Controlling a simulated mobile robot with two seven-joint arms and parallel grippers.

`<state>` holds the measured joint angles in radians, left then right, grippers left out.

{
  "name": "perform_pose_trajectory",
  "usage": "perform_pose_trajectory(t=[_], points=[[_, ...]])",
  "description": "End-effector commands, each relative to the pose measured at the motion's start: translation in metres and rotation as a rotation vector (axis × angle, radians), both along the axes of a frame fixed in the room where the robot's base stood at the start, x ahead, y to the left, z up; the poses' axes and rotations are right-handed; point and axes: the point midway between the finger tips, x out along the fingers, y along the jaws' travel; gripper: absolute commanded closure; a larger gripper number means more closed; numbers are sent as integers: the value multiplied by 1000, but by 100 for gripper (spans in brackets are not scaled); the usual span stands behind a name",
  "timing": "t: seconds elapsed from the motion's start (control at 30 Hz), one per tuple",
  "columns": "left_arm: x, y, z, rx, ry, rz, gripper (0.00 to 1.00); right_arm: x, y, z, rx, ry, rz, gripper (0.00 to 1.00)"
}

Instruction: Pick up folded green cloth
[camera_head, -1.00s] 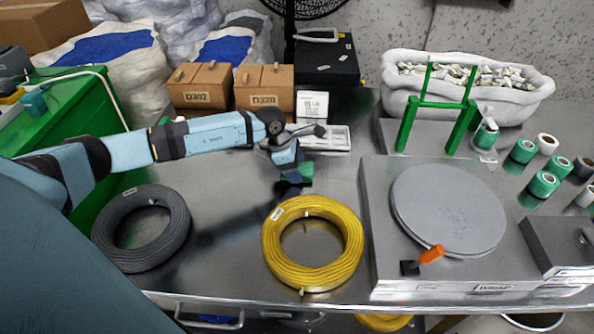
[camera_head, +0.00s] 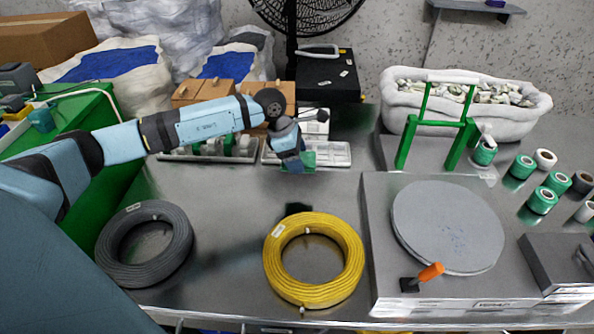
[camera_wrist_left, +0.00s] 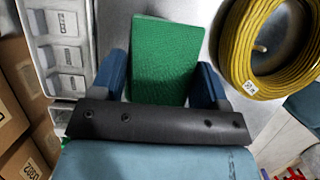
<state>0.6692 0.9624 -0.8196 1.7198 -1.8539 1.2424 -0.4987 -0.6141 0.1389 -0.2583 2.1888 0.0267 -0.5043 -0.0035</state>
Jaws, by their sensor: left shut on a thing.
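The folded green cloth (camera_wrist_left: 162,62) is a flat rectangular pad held between the two blue fingers of my left gripper (camera_wrist_left: 163,82) in the left wrist view. In the head view my left gripper (camera_head: 297,164) is over the back middle of the table, with the green cloth (camera_head: 308,160) partly hidden by its fingers. A dark shadow lies on the table below and in front of it, so the cloth appears raised off the surface. My right gripper does not show.
A yellow cable coil (camera_head: 314,297) and a dark grey coil (camera_head: 145,279) lie at the front. A metal platform with a round grey disc (camera_head: 447,225) stands at right. Trays (camera_head: 336,154) and cardboard boxes (camera_head: 213,88) are behind the gripper. The middle of the table is clear.

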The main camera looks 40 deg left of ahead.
Motion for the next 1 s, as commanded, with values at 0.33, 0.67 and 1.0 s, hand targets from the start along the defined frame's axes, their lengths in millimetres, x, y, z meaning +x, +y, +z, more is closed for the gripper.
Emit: perform_pose_trajectory(t=[0.33,0.67,1.0], points=[[0,0,75,0,-2,-1,54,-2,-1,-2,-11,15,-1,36],[0,0,102,0,0,1,54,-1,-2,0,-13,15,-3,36],[0,0,104,0,0,0,54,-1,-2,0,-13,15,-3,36]])
